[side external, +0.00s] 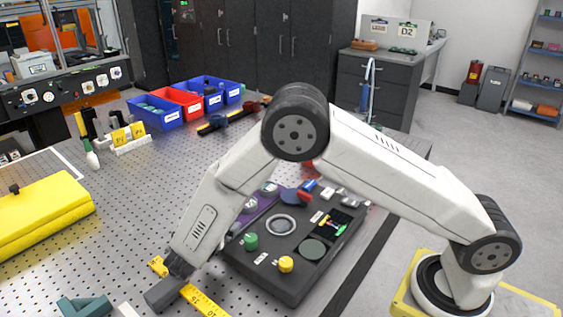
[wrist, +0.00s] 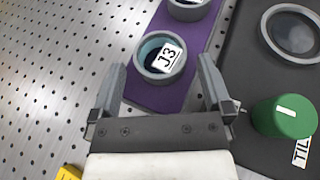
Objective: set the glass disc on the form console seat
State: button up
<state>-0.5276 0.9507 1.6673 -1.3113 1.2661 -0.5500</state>
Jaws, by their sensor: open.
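A teal-tinted round piece, seemingly the glass disc (wrist: 153,49), shows inside the holder, partly covered by the label. The holder sits on a purple mat (wrist: 157,98). Whether the fingers touch it or hover above cannot be told. The dark console (wrist: 245,75) lies to the right, with a grey ring seat (wrist: 292,34) near its top. In the side view the ring seat (side external: 282,225) is on the console, and my fingers are not clear.
A green knob (wrist: 284,117) stands on the console near my right finger; a yellow knob (side external: 286,264) is farther along. Another round holder (wrist: 188,8) sits at the mat's far end. Blue and red bins (side external: 183,101) stand farther back.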

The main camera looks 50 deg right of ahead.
jog(key=shift+v, duration=3.2)
jog(key=shift+s+d, duration=0.1)
jog(key=shift+s, duration=0.1)
notch_tip(320, 180, up, 11)
jog(key=w+d+m+g+y, duration=0.4)
jog(key=d+m+g+y, duration=0.3)
jog(key=m+y, duration=0.6)
jog(key=shift+t+h, duration=0.4)
jog(key=shift+t, duration=0.1)
jog(key=shift+w+d+f, duration=0.1)
jog(key=shift+d+f, duration=0.1)
jog(key=shift+f, duration=3.05)
jog(key=shift+d+f, duration=0.2)
jog(key=shift+f, duration=3.1)
